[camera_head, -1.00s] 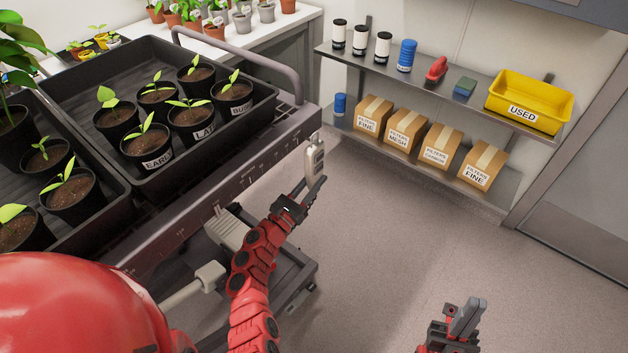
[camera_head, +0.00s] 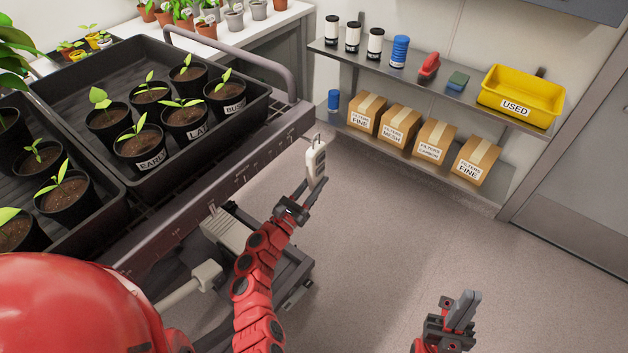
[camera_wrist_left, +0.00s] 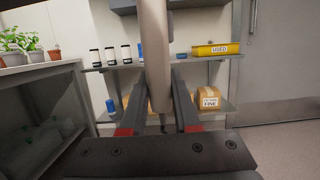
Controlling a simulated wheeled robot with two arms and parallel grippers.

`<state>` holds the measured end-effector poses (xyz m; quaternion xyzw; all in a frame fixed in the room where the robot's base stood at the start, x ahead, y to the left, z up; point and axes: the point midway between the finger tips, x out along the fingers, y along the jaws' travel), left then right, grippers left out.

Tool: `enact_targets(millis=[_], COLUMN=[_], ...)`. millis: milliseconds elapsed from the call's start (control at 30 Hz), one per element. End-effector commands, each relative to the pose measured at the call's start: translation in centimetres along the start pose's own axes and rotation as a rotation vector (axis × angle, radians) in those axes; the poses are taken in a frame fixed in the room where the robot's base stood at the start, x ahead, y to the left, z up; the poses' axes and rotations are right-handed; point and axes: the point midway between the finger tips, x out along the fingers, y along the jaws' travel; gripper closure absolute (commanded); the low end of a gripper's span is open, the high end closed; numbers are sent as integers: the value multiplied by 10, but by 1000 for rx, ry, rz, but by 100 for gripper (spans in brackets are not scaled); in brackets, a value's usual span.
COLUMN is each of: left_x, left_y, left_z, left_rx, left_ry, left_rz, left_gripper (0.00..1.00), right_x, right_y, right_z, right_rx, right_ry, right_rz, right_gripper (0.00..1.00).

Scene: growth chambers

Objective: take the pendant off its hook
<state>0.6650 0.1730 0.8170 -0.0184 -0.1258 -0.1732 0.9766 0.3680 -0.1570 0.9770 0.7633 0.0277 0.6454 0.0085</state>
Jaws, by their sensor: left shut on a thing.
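The pendant (camera_head: 316,162) is a pale grey handheld box near the corner of the growth bench's rail, upright, with its top close to a small hook-like piece at the rail's end. I cannot tell whether it still bears on the hook. My left gripper (camera_head: 305,197) is shut on the pendant's lower part. In the left wrist view the pendant (camera_wrist_left: 156,55) stands between the two fingers and runs up out of the picture. My right gripper (camera_head: 461,310) is low in the head view, away from everything; its fingers overlap, so their opening is unclear.
A black tray (camera_head: 258,118) of potted seedlings sits on the bench, whose metal rail (camera_head: 240,160) is beside my left arm. Wall shelves hold filter boxes (camera_head: 400,125) and a yellow USED bin (camera_head: 520,95). The floor (camera_head: 400,230) between bench and shelves is clear.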

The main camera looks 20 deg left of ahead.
Motion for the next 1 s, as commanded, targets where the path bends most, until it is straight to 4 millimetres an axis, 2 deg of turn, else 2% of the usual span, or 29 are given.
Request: enact_targets(millis=[267, 700, 1000], left_x=[0, 0, 0], left_y=[-3, -20, -22], left_z=[1, 1, 1], left_rx=[0, 2, 1], left_ry=[-1, -2, -1], left_rz=[0, 0, 0], left_gripper=[100, 100, 100], right_x=[1, 4, 4], right_y=[0, 0, 0], right_z=[0, -1, -1], right_rx=[0, 0, 0], right_ry=[0, 0, 0], right_rz=[0, 0, 0], right_gripper=[100, 100, 100])
